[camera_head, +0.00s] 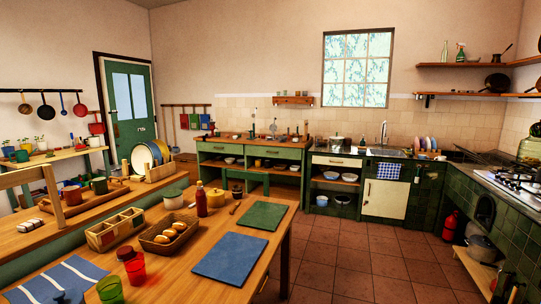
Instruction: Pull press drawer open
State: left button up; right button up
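A green low cabinet with a wooden top (237,143) stands against the back wall, with two green drawer fronts, left (221,148) and right (278,153). To its right, a sink unit has a cream drawer front (336,161) over an open shelf. All these drawers look shut. I cannot tell which one is the press drawer. Dark tips, apparently my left gripper (68,297), show at the bottom left edge, and what looks like my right gripper (508,288) shows at the bottom right. Both are far from the drawers, mostly cut off, and whether they are open is unclear.
A wooden table (185,262) in front bears a blue mat (231,257), a green mat (263,216), a bread basket (170,233), a red bottle (201,200) and cups. Clear tiled floor (375,262) lies to its right. A red extinguisher (450,226) stands by the right counter.

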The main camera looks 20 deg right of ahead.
aim_at(266, 151)
jog(key=i+l+z, duration=0.45)
jog(key=l, duration=0.4)
jog(key=i+l+z, duration=0.45)
jog(key=i+l, duration=0.45)
jog(key=i, duration=0.5)
jog(key=i+l+z, duration=0.1)
jog(key=i, duration=0.7)
jog(key=i+l+z, duration=0.1)
jog(key=i+l, duration=0.2)
jog(key=i, duration=0.45)
jog(key=i+l, duration=0.1)
jog(key=i, duration=0.7)
jog(key=i+j+u, duration=0.2)
jog(key=i+u, duration=0.6)
jog(key=i, duration=0.25)
jog(key=i+l+u, duration=0.1)
jog(key=i+u, duration=0.3)
jog(key=i, duration=0.15)
jog(key=i+l+u, duration=0.4)
jog(key=i+j, duration=0.1)
